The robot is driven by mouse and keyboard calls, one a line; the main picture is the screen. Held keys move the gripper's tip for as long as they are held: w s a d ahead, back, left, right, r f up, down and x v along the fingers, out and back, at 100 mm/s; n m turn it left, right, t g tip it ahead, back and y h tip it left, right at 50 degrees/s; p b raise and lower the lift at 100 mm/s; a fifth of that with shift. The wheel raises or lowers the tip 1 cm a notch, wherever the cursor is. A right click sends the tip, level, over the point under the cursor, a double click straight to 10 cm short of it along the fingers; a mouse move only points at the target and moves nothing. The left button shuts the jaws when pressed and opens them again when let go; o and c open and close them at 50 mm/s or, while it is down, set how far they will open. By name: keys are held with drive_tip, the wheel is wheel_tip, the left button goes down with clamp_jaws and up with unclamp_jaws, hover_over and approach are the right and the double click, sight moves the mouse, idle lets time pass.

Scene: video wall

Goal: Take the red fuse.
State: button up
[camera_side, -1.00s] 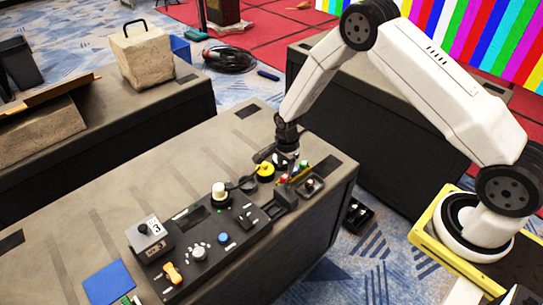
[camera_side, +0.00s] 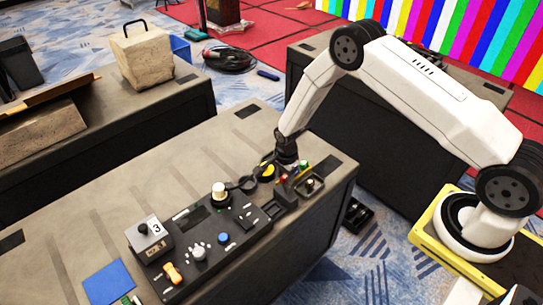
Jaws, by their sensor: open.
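The red fuse (camera_side: 284,178) is a small red piece at the far right end of the black control panel (camera_side: 190,250), in a row with a yellow piece and a green piece (camera_side: 305,163). My gripper (camera_side: 283,168) is open and points down just above and behind this row. Its dark fingers partly hide the fuse area, and I cannot tell whether they are touching the fuse or apart from it.
A yellow round button (camera_side: 267,172) is left of my gripper.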

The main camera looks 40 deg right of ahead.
sight(285, 177)
drive_tip(key=shift+c, duration=0.2)
clamp_jaws()
drive_tip(key=shift+r, duration=0.3)
drive_tip(key=shift+r, duration=2.4)
drive_tip(key=shift+r, duration=0.2)
